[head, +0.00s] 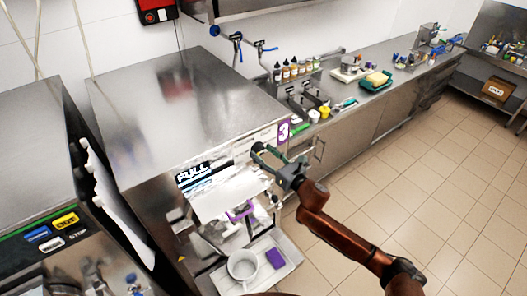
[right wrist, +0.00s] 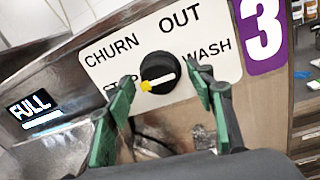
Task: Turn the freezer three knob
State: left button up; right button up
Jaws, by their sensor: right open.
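The freezer three knob (right wrist: 160,68) is a round black knob with a white bar, yellow at one end. The yellow end points lower left, towards the partly hidden STOP label. The knob sits on a white label plate (right wrist: 112,58) with CHURN, OUT and WASH. A purple 3 tag (right wrist: 263,32) is to its right; it also shows in the head view (head: 284,131). My right gripper (head: 268,158) is open in front of the panel, its green-padded fingers (right wrist: 162,80) on either side of the knob. Contact cannot be told. My left gripper is out of view.
A lit FULL display (head: 193,171) is left of the knob. Below are a white pot (head: 243,264) and a purple block (head: 275,258) on a tray. A counter (head: 350,110) with bottles and a green tray runs to the right. The tiled floor is clear.

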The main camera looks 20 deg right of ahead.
jog(key=shift+w+a, duration=0.1)
jog(key=shift+w, duration=0.15)
jog(key=c, duration=1.1)
